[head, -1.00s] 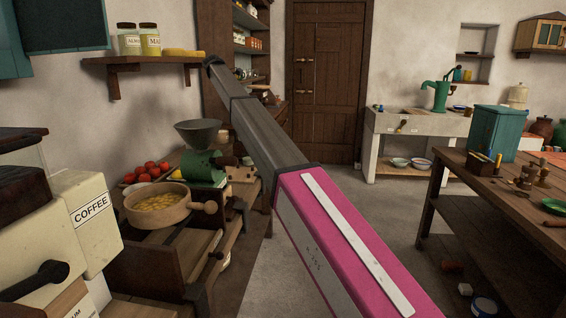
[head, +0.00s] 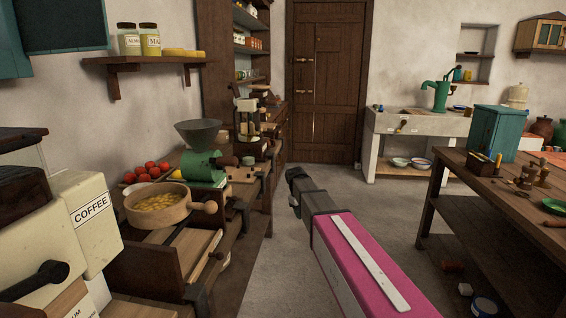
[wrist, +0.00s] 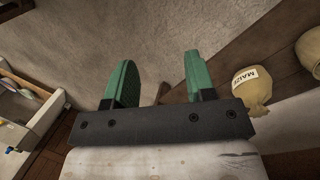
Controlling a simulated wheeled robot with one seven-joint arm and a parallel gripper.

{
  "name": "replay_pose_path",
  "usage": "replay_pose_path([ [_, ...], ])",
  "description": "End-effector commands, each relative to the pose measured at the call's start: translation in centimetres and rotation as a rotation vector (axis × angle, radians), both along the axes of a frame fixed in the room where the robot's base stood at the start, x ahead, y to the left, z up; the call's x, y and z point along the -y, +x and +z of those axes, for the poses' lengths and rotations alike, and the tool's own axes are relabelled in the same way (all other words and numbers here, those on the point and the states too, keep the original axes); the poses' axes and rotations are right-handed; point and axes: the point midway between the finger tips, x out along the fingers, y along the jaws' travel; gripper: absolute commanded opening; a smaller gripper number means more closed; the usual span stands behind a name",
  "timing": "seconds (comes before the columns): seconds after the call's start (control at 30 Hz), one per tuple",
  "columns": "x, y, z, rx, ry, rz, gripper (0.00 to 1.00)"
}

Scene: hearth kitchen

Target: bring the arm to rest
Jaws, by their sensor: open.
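My gripper (wrist: 158,85) shows in the wrist view as two green fingers set well apart on a dark bar. It is open and nothing is between the fingers. Behind them are a pale wall or floor surface and a dark wooden edge. In the head view, my pink and grey arm reaches forward low over the floor between the left counter and the right table. The gripper itself cannot be seen there.
The left counter holds a wooden pan (head: 157,204), a green grinder (head: 203,168) and tomatoes (head: 150,172). A wooden table (head: 480,170) with a teal canister (head: 496,132) stands at right. A sack labelled MAIZE (wrist: 251,88) is right of the fingers. Floor (head: 345,190) is clear toward the door (head: 325,85).

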Motion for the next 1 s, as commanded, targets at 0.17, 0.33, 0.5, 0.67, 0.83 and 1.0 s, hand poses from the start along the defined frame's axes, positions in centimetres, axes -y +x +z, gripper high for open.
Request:
replay_pose_path([
  [0.17, 5.1, -10.7, -6.0, 0.014, 0.087, -0.199, 0.50],
  [0.33, 8.1, -19.1, -9.8, 0.030, 0.166, -0.393, 0.50],
  [0.5, 9.6, -24.6, -11.6, 0.040, 0.217, -0.532, 0.50],
  [0.67, 10.1, -26.3, -12.2, 0.043, 0.237, -0.589, 0.50],
  [0.83, 10.1, -26.2, -12.3, 0.044, 0.239, -0.593, 0.50],
  [1.0, 10.0, -26.2, -12.3, 0.044, 0.238, -0.591, 0.50],
])
